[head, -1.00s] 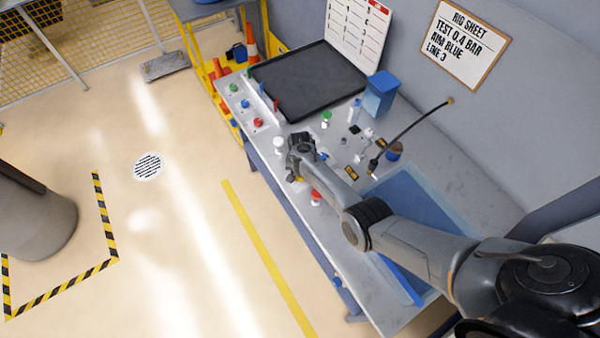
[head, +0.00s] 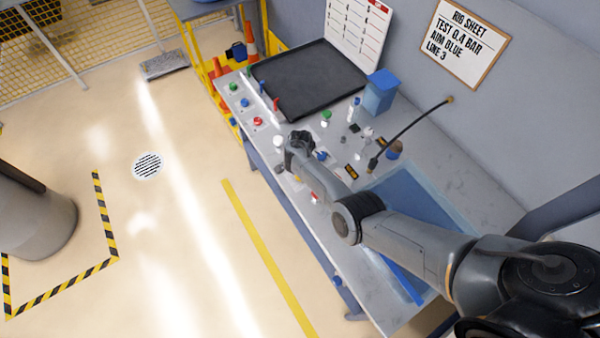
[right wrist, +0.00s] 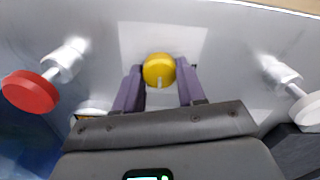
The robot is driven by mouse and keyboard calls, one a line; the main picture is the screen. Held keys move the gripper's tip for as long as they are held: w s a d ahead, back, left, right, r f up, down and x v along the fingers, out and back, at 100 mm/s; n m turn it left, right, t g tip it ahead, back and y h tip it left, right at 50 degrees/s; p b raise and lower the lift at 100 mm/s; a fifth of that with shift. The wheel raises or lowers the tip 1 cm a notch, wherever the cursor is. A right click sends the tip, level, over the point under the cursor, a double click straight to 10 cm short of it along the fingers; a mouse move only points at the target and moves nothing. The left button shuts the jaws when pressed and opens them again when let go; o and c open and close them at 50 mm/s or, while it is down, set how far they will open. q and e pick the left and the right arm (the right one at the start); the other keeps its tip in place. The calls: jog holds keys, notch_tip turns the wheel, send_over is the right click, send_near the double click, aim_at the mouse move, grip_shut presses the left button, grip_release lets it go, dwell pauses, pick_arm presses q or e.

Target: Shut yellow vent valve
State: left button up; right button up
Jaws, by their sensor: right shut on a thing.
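The yellow vent valve (right wrist: 159,70) shows as a round yellow knob in the right wrist view, in the middle between two purple-grey fingers. My right gripper (right wrist: 160,84) is shut on this knob, with one finger at each side. In the head view my right gripper (head: 299,145) is over the front edge of the bench, and the yellow knob is hidden beneath it. My left gripper is not in either view.
A red knob (right wrist: 30,92) and a white knob (right wrist: 306,110) flank the gripper. The bench (head: 438,188) carries a black tray (head: 300,85), a blue box (head: 381,92), a dark hose (head: 405,130) and a blue basin (head: 425,210). Open floor lies left.

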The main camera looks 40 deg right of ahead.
dwell(0.3)
jog(key=o, duration=1)
jog(key=shift+o, duration=0.3)
notch_tip(320, 180, up, 11)
jog(key=p, duration=0.3)
jog(key=shift+p, duration=0.3)
jog(key=shift+f, duration=0.15)
